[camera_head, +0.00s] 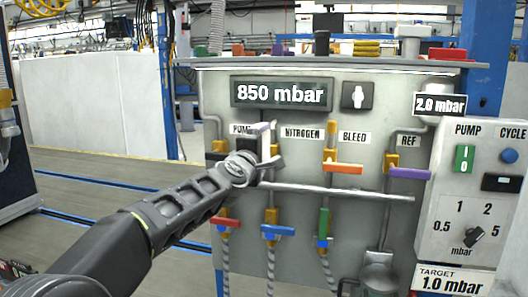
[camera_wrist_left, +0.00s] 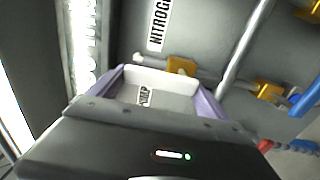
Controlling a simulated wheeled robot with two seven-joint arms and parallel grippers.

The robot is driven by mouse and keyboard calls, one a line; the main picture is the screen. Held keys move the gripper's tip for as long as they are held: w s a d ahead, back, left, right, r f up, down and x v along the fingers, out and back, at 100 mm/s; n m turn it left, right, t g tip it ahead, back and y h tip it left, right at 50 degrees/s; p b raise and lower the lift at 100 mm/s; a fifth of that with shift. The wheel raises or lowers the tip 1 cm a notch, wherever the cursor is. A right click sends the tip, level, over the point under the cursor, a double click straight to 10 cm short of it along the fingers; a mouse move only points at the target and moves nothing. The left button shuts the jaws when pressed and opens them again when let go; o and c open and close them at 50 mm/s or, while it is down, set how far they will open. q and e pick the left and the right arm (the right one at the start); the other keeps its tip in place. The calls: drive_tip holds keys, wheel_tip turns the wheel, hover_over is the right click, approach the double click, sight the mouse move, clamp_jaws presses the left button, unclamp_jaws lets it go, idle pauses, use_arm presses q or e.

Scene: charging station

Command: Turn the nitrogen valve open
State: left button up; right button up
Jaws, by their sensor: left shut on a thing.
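The nitrogen valve shows in the left wrist view as a yellow body (camera_wrist_left: 181,66) on a grey pipe, beside the NITROGEN label. A white handle (camera_wrist_left: 158,78) lies across between the light purple fingers of my left gripper (camera_wrist_left: 160,88), which is shut on it. In the head view my left gripper (camera_head: 266,146) is at the panel, just left of the NITROGEN label (camera_head: 301,133), and covers most of this valve. The handle's exact angle is hard to tell. My right gripper is not in view.
The panel display (camera_head: 282,93) reads 850 mbar. The bleed valve's orange handle (camera_head: 343,168) and the purple REF handle (camera_head: 410,173) are to the right. Red (camera_head: 226,222), blue (camera_head: 277,230) and green (camera_head: 322,223) handles hang below the horizontal pipe (camera_head: 340,193). A control box (camera_head: 474,205) stands at the right.

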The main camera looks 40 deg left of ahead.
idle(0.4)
use_arm(q)
drive_tip(key=o, duration=1.8)
drive_tip(key=shift+a, duration=0.1)
drive_tip(key=shift+o, duration=0.2)
drive_tip(key=v, duration=0.8)
drive_tip(key=shift+w, duration=0.1)
